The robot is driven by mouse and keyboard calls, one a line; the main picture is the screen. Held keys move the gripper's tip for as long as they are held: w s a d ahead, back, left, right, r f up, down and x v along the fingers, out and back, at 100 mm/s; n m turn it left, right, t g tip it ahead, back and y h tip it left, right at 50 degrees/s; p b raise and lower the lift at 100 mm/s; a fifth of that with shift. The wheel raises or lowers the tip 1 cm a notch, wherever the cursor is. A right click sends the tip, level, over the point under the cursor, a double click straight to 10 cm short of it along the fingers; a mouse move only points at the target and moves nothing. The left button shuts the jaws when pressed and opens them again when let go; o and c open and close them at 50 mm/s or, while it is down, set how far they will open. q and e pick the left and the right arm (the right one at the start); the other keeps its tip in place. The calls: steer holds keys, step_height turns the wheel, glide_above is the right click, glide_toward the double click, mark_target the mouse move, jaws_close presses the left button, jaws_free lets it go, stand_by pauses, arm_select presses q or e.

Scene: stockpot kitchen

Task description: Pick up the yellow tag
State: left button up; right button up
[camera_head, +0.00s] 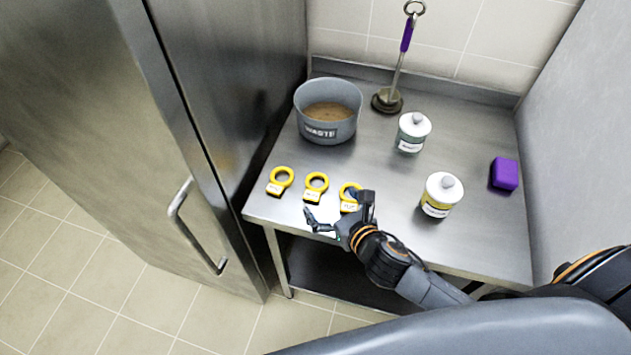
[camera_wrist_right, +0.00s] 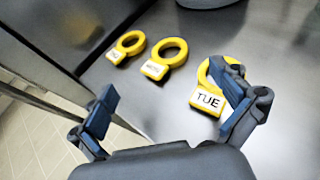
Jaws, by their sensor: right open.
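Three yellow ring-shaped tags with white labels lie in a row near the front edge of the steel table. They are a left tag (camera_head: 281,176), a middle tag (camera_head: 317,182) and a right tag (camera_head: 347,188). In the right wrist view the right tag (camera_wrist_right: 204,84) reads TUE; the labels of the middle tag (camera_wrist_right: 171,47) and left tag (camera_wrist_right: 130,40) are hard to read. My right gripper (camera_head: 337,208) is open and empty at the front edge, just in front of the row. One finger partly covers the right tag in both views. My left gripper is out of view.
A grey pot labelled WASTE (camera_head: 329,131) stands behind the tags. A purple-handled tool (camera_head: 405,40), a white-green jar (camera_head: 412,141), a white-yellow jar (camera_head: 434,207) and a purple block (camera_head: 504,174) are further right. A steel door with a handle (camera_head: 176,204) is at left.

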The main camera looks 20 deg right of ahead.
mark_target(310, 180)
steer(key=x, duration=0.2)
steer(key=shift+w+f, duration=0.15)
steer(key=shift+w, duration=0.1)
steer(key=shift+p+x, duration=0.35)
steer(key=shift+x, duration=0.6)
steer(key=x, duration=0.3)
steer(key=shift+d+f, duration=0.15)
steer(key=shift+f, duration=0.05)
steer(key=shift+w+f, duration=0.15)
steer(key=shift+w, duration=0.1)
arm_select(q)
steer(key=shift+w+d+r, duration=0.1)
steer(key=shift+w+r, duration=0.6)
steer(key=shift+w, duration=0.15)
arm_select(e)
steer(key=c, duration=1)
